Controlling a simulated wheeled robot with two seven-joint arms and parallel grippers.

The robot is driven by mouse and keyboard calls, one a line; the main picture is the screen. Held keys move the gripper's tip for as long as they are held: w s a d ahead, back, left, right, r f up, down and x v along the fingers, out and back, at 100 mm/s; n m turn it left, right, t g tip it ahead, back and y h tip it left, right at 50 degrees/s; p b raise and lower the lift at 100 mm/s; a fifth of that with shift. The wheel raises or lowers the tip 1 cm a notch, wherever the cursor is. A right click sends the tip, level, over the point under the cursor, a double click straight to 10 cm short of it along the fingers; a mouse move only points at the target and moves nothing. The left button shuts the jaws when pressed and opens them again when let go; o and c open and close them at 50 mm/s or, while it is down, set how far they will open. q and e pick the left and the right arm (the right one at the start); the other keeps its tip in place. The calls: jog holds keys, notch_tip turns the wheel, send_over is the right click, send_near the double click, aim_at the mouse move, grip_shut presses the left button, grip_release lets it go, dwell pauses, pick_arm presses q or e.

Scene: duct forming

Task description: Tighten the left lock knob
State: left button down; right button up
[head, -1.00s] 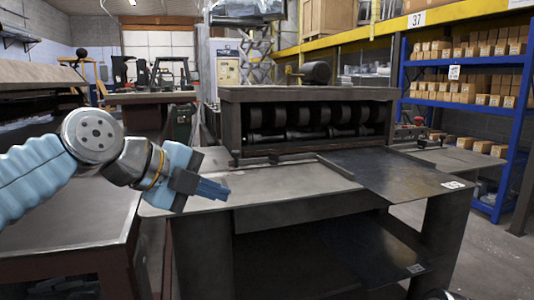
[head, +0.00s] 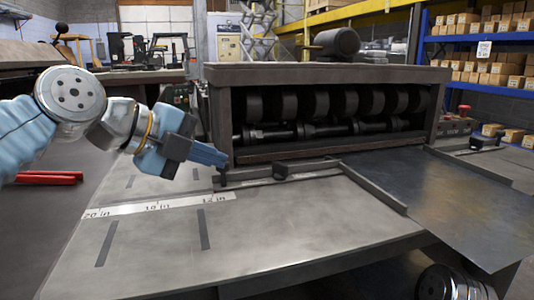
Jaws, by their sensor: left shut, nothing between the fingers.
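A similar dark piece (head: 485,143) sits at the machine's right side. My left gripper (head: 224,160) is shut and empty. My right gripper is out of view.
The grey table (head: 270,235) has an inch scale (head: 160,205) and dark slots on its left part. A slanted guide bar (head: 368,188) borders a dark metal sheet (head: 455,200) on the right. Red-handled tool (head: 50,178) lies at left. My arm link shows bottom right.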

pick_arm(q)
jog(key=shift+w+d+f, duration=0.1)
jog(key=shift+w+d, duration=0.05)
jog(key=shift+w, duration=0.2)
send_near(281, 169)
jog(key=f, duration=0.2)
jog(key=d+f, duration=0.1)
jog(key=shift+w+p, duration=0.3)
jog(key=shift+p, duration=0.05)
jog(key=shift+w+d+f+p, duration=0.1)
jog(key=shift+w+d+p, duration=0.5)
jog(key=shift+w+d, duration=0.95)
jog(key=shift+s, duration=0.15)
